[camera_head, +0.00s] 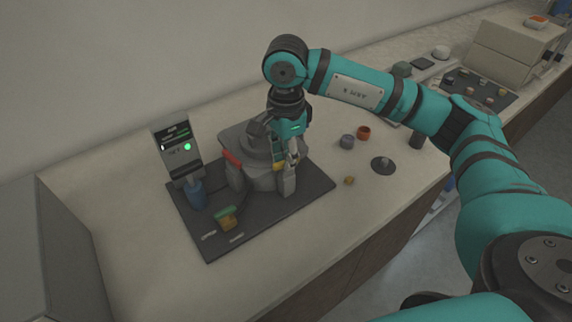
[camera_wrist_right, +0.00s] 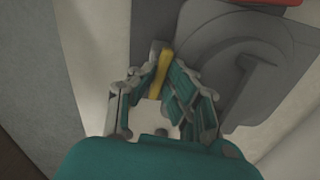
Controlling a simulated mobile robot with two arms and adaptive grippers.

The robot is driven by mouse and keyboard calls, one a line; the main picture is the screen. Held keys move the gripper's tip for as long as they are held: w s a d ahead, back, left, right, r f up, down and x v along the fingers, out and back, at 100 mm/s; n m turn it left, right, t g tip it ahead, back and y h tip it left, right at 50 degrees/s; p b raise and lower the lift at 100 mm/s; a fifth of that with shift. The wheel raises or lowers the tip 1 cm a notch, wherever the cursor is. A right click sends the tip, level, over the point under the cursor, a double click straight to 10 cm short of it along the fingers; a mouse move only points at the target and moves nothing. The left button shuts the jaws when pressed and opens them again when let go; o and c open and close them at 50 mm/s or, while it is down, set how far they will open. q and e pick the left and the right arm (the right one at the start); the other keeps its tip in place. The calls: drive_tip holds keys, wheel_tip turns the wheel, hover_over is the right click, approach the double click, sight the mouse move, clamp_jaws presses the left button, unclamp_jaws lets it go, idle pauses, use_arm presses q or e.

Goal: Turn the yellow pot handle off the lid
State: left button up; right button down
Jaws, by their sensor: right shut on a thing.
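The grey mounting press (camera_head: 243,150) stands on a dark mat, with its round grey lid on top; the lid also shows in the wrist view (camera_wrist_right: 225,88). The yellow pot handle (camera_wrist_right: 163,70) is a short bar between the fingers of my right gripper (camera_wrist_right: 160,85). In the head view my right gripper (camera_head: 287,157) points down at the press's right side, shut on the handle. Only a bit of yellow (camera_head: 279,167) shows there; the fingers hide most of the handle. My left gripper is not in view.
A display unit (camera_head: 177,150) with a green light and a blue cup (camera_head: 194,193) stand left of the press. The dark mat (camera_head: 225,247) holds a small yellow-green piece in front. Small cups and a dark disc (camera_head: 383,165) lie to the right. A red part (camera_head: 232,158) sits on the press.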

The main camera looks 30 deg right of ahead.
drive_tip(key=shift+n+b, duration=0.6)
drive_tip(key=shift+n, duration=0.2)
drive_tip(key=shift+r, duration=0.1)
drive_tip(key=c, duration=1.4)
unclamp_jaws()
drive_tip(key=shift+o, duration=0.2)
wheel_tip(320, 180, up, 12)
